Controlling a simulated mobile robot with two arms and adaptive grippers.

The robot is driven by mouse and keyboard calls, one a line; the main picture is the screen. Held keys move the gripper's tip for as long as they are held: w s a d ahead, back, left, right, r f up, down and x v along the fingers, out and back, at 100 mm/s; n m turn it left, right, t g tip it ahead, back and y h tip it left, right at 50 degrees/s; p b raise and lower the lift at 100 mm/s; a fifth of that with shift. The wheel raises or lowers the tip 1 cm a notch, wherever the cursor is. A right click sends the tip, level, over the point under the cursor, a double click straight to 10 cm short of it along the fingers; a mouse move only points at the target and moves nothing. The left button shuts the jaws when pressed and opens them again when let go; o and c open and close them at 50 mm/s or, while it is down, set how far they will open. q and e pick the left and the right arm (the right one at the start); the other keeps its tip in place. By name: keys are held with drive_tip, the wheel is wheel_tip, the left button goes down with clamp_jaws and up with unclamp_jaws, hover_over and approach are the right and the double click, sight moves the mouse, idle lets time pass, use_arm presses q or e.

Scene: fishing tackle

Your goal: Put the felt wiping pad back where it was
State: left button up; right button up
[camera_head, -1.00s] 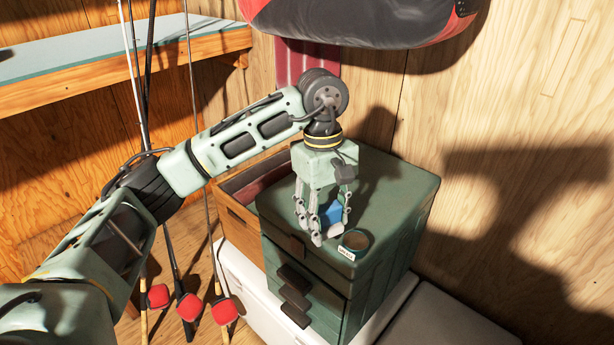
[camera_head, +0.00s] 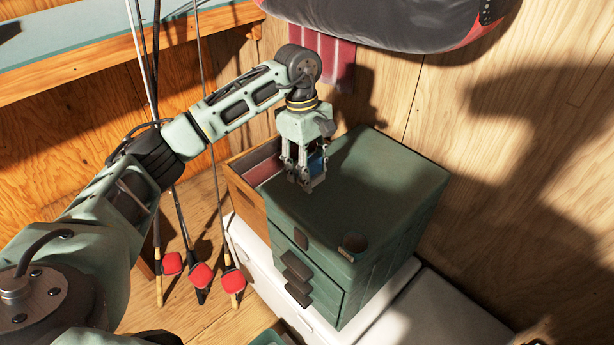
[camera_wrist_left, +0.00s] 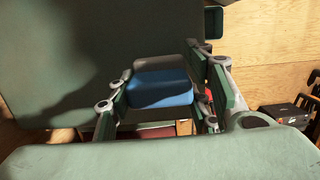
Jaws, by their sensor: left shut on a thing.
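The felt wiping pad (camera_head: 317,163), a blue block with a dark grey layer, is between the fingers of my left gripper (camera_head: 305,186). In the left wrist view the pad (camera_wrist_left: 160,90) is pinched between the two fingers. The gripper is shut on it and points down near the left edge of the green cabinet (camera_head: 370,185), by the open wooden compartment (camera_head: 247,205). The pad's underside is hidden in the head view. My right gripper is not in view.
Fishing rods with red ends (camera_head: 201,275) stand at the left. A dark and red bag (camera_head: 390,25) hangs above.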

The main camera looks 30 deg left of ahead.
use_arm(q)
drive_tip(key=shift+a+f, duration=0.3)
drive_tip(key=shift+a, duration=0.15)
wheel_tip(320, 180, down, 3)
drive_tip(key=shift+f+p, duration=0.1)
drive_tip(key=shift+p, duration=0.55)
drive_tip(key=shift+w+f, duration=0.1)
drive_tip(key=shift+f, duration=0.25)
drive_tip(key=shift+f, duration=0.1)
drive_tip(key=shift+f+b, duration=0.15)
drive_tip(key=shift+b, duration=0.15)
drive_tip(key=o, duration=1)
